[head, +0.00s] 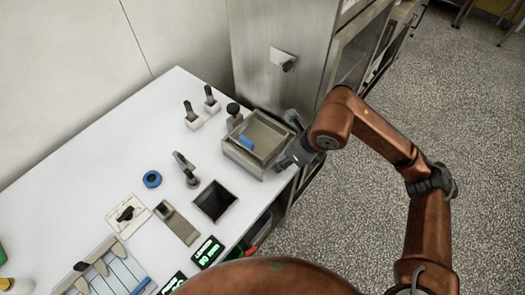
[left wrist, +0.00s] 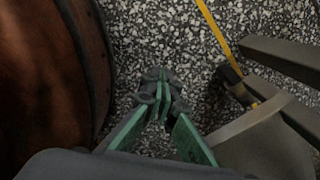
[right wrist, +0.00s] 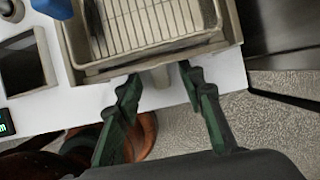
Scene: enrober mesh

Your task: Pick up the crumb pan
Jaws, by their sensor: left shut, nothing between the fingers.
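A metal pan unit (head: 257,141) sits at the right end of the white counter, beside the steel cabinet. In the right wrist view it is a shallow rectangular pan (right wrist: 158,57) with a wire mesh inside; I cannot tell the crumb pan apart from the unit holding it. A small pale tab shows below its front rim. My right gripper (right wrist: 160,84) is open and empty, its fingertips near the front rim, either side of the tab. In the head view it is at the pan's front right (head: 288,156). My left gripper (left wrist: 159,84) is shut and empty, above the speckled floor.
The steel cabinet (head: 285,85) stands behind the pan unit. A square dark opening (head: 214,201), a blue ring (head: 152,179) and several fixtures occupy the white counter (head: 95,190). Floor to the right is open.

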